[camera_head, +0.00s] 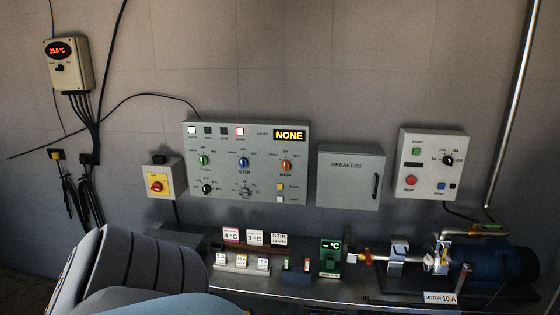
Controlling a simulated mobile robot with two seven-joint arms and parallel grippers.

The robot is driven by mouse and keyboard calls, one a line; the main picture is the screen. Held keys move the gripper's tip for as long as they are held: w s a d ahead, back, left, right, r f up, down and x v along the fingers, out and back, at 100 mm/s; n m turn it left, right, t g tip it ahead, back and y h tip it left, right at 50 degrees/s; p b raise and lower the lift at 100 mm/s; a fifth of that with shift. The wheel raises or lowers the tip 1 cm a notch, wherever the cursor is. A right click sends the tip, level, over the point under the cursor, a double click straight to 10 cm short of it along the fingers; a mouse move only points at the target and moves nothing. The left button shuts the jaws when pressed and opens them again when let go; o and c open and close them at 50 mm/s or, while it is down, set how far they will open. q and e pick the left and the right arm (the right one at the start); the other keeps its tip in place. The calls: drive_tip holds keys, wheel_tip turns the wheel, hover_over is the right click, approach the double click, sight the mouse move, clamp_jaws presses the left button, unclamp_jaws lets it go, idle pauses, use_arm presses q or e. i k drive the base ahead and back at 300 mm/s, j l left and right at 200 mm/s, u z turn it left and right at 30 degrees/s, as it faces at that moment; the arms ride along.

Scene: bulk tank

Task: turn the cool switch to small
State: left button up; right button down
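The cool switch (204,160) is a small green knob on the grey control panel (246,180) on the back wall. It sits at the left of a row of three knobs, above a label that seems to read COOL. Its position marks are too small to read, so I cannot tell its setting. A blue knob (243,162) marked STIR and an orange knob (286,165) marked WASH are to its right. A lit display (289,135) at the panel's top right reads NONE. Neither gripper is in view.
A yellow box with a red knob (157,186) is left of the panel; a grey BREAKERS box (350,178) and a motor control box (433,165) are right. Below, a bench (290,292) holds small cards and a blue motor (490,268). Space before the panel is clear.

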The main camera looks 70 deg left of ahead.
sight(204, 159)
drive_tip(key=u, duration=2.35)
drive_tip(key=i+j, duration=0.2)
drive_tip(key=j, duration=0.15)
drive_tip(key=i+j+z, duration=0.1)
drive_tip(key=j, duration=0.25)
drive_tip(key=i+j, duration=0.3)
drive_tip(key=i+j+z, duration=0.1)
drive_tip(key=j, duration=0.3)
drive_tip(key=i+j, duration=0.25)
drive_tip(key=i+j+z, duration=0.1)
drive_tip(key=j, duration=0.4)
drive_tip(key=i+j, duration=0.25)
drive_tip(key=j, duration=0.15)
drive_tip(key=l+z, duration=0.05)
